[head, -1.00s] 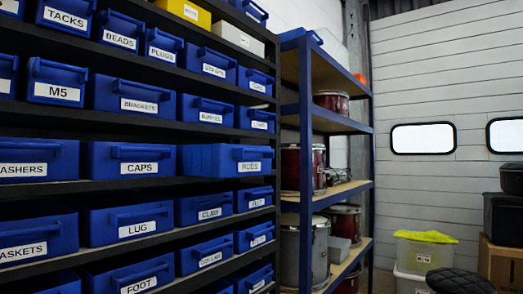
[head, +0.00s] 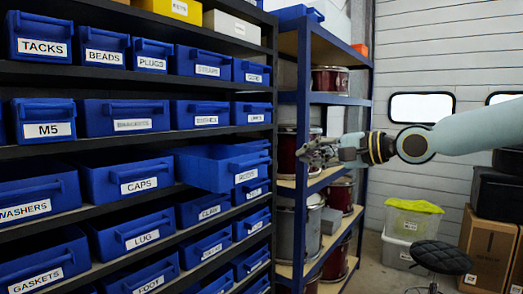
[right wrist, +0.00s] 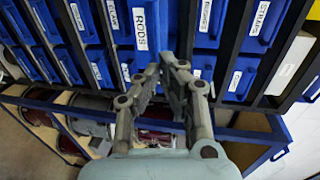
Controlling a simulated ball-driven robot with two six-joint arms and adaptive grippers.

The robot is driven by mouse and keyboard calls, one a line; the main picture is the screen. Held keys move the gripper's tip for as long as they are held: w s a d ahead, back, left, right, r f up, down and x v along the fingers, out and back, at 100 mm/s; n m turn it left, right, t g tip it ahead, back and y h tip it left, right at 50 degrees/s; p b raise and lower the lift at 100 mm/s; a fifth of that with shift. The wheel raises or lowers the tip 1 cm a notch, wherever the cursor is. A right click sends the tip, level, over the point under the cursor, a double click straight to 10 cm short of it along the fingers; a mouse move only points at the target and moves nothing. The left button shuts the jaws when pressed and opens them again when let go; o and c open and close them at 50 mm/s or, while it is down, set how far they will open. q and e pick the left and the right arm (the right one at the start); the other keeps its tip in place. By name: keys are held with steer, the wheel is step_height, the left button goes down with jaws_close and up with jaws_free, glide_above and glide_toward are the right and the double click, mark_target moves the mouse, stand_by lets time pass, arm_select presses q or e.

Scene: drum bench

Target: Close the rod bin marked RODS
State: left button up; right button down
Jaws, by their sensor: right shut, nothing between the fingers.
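The blue bin marked RODS (head: 212,168) juts out of the dark rack in the head view, further than the bins around it. Its label faces right and its handle is on the front. In the right wrist view the RODS bin (right wrist: 127,30) shows near the top, with its label turned sideways. My right gripper (head: 308,152) is to the right of the bin's front in the head view, apart from it. In the wrist view its fingers (right wrist: 168,62) are shut and empty. My left gripper is not in view.
Closed blue bins, such as CAPS (head: 128,179), fill the dark shelves (head: 150,92) around it. Blue-framed shelving (head: 345,99) with drums stands behind my gripper. A black stool (head: 441,256), a clear box and cartons are at the right.

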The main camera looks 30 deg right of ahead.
steer(key=b, duration=0.5)
glide_toward(261, 160)
steer(key=w+a, duration=0.5)
steer(key=shift+w+a+f+p, duration=0.1)
steer(key=shift+w+f+p, duration=0.2)
steer(key=shift+w+f, duration=0.2)
